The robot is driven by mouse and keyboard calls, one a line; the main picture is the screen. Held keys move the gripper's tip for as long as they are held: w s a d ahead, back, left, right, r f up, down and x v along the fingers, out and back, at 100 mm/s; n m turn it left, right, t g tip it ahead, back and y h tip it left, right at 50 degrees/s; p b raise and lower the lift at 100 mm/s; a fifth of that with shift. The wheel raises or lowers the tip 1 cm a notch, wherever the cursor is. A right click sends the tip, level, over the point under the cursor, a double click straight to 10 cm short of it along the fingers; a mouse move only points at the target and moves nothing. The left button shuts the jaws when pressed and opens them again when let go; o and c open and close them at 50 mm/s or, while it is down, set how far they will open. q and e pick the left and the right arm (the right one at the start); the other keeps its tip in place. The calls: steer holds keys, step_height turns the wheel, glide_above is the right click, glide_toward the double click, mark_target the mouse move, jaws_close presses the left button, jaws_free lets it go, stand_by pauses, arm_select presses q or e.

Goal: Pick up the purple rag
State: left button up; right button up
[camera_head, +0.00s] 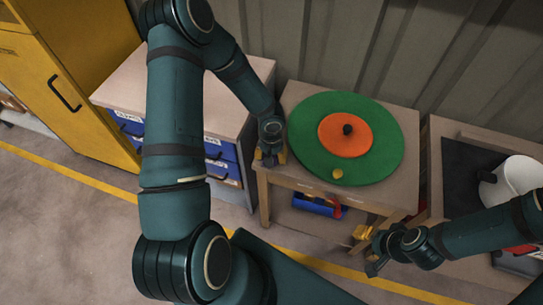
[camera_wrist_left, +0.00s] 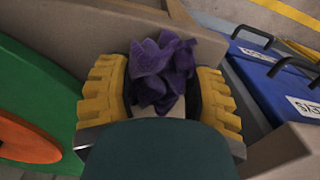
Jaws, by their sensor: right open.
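The purple rag (camera_wrist_left: 163,70) is a crumpled bundle between the two yellow fingers of my left gripper (camera_wrist_left: 163,88) in the left wrist view. The fingers stand wide apart on either side of it. Whether they press on it, I cannot tell. In the head view my left gripper (camera_head: 270,156) is at the left corner of the wooden table (camera_head: 297,178), and only a small dark purple bit of the rag (camera_head: 269,161) shows there. My right gripper (camera_head: 368,252) is open, low in front of the table's right side, away from the rag.
A green disc (camera_head: 305,135) with an orange disc (camera_head: 335,142) and black knob lies on the table. A drawer cabinet (camera_head: 228,105) with blue drawers stands at left. A white bucket (camera_head: 520,182) sits on a bench at right. A blue and red item (camera_head: 318,206) lies under the table.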

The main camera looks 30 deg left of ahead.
arm_select(q)
steer(key=shift+r, duration=0.1)
step_height(320, 180, up, 10)
steer(key=p, duration=0.2)
steer(key=shift+p, duration=0.35)
stand_by(0.3)
